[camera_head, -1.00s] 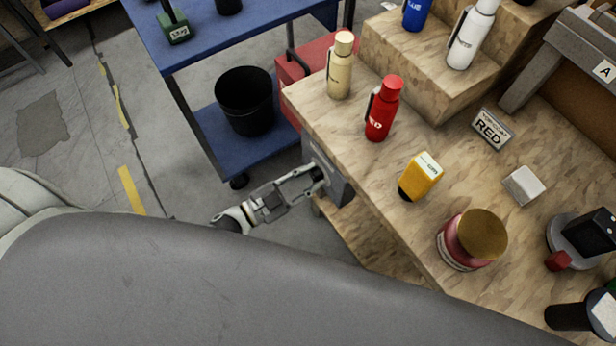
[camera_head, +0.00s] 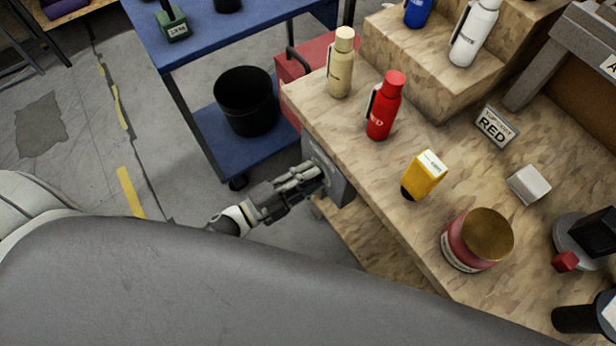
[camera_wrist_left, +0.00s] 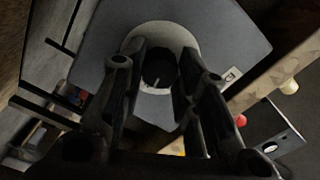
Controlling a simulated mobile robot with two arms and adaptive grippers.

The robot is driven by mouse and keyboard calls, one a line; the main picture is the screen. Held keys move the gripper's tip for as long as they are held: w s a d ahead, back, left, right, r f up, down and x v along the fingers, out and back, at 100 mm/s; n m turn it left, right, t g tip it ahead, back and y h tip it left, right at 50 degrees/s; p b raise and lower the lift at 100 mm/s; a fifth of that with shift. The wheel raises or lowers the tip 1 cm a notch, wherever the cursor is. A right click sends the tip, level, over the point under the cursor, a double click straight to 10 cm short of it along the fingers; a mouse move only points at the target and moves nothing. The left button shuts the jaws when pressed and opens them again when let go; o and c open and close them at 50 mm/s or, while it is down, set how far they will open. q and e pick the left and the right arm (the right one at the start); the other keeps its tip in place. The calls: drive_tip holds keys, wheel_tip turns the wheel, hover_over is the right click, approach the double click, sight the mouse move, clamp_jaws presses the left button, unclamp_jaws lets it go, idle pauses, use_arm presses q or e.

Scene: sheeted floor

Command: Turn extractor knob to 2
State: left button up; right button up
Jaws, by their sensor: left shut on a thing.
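The extractor knob (camera_wrist_left: 157,68) is a black round knob with a short white mark, in the left wrist view. It sits in a pale dial ring (camera_wrist_left: 160,30) on a grey control box (camera_wrist_left: 222,35). The box (camera_head: 343,188) is mounted on the workbench's side in the head view; the knob is hidden there. My left gripper (camera_head: 321,176) reaches the box's face. In the left wrist view its two dark fingers (camera_wrist_left: 159,78) stand on either side of the knob, shut on it. The dial numbers cannot be read. My right gripper is not in view.
The wooden workbench (camera_head: 330,120) carries a beige bottle (camera_head: 341,65), a red bottle (camera_head: 384,108), a yellow container (camera_head: 424,175) and a red jar (camera_head: 477,240). A blue cart (camera_head: 205,50) with a black bin (camera_head: 246,102) stands behind my left arm. A small label (camera_wrist_left: 231,75) is on the box.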

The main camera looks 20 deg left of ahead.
use_arm(q)
drive_tip(key=shift+a+f, duration=0.1)
drive_tip(key=shift+f, duration=0.05)
idle(0.4)
drive_tip(key=o, duration=1)
drive_tip(key=v, duration=1.2)
